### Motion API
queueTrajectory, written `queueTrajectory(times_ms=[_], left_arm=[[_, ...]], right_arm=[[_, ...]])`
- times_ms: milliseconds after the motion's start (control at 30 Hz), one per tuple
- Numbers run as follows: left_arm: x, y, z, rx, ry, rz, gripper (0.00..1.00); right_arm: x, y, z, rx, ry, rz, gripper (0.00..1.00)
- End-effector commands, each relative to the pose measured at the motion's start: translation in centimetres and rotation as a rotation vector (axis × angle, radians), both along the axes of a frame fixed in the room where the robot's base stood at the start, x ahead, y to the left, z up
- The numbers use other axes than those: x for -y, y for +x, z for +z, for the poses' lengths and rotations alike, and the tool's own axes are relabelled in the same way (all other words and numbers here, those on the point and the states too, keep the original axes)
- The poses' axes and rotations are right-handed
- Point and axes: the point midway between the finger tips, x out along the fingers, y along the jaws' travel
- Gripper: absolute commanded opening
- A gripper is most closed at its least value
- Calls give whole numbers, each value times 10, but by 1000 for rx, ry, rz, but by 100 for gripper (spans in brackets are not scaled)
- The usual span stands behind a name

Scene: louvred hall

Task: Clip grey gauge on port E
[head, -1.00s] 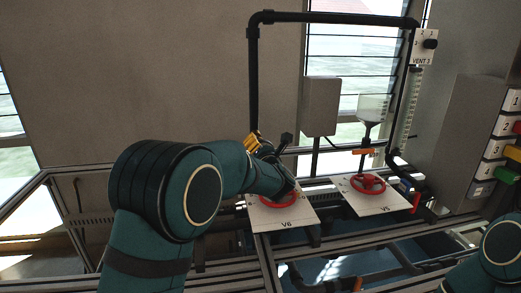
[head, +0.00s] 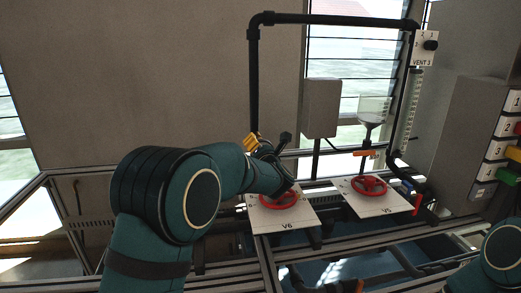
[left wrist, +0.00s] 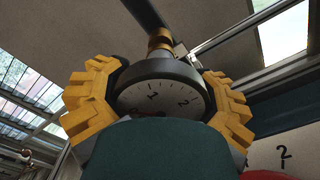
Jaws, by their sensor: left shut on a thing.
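The gauge (left wrist: 160,97) has a dark round rim and a pale dial with numbers, with a brass stem (left wrist: 160,42) above it. My left gripper (left wrist: 162,88) is shut on the gauge, with a yellow finger on each side. The stem points toward a dark pipe overhead; I cannot tell whether they touch. In the head view my left gripper (head: 266,146) is near the foot of the black upright pipe (head: 254,85), behind the V6 panel, and the gauge is mostly hidden there. No port E label is readable. My right gripper is out of view.
Red handwheels V6 (head: 280,201) and V5 (head: 369,185) sit on white panels close to my left arm. A grey box (head: 321,107), a funnel (head: 373,111) and the VENT 3 switch (head: 430,45) stand farther right.

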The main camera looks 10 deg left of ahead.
Motion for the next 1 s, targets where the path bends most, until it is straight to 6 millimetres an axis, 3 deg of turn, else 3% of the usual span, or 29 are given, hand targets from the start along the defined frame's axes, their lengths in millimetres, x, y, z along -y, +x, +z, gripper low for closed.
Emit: queueTrajectory(times_ms=[500,800,833,900,1000], left_arm=[[-6,15,0,0,-1,0,24],[-6,15,1,1,-1,1,24],[-6,15,1,1,-1,1,80],[-6,15,1,1,-1,1,100],[-7,15,1,1,-1,1,100]], right_arm=[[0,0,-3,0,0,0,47],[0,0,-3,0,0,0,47],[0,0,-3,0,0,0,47],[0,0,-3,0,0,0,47],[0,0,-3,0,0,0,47]])
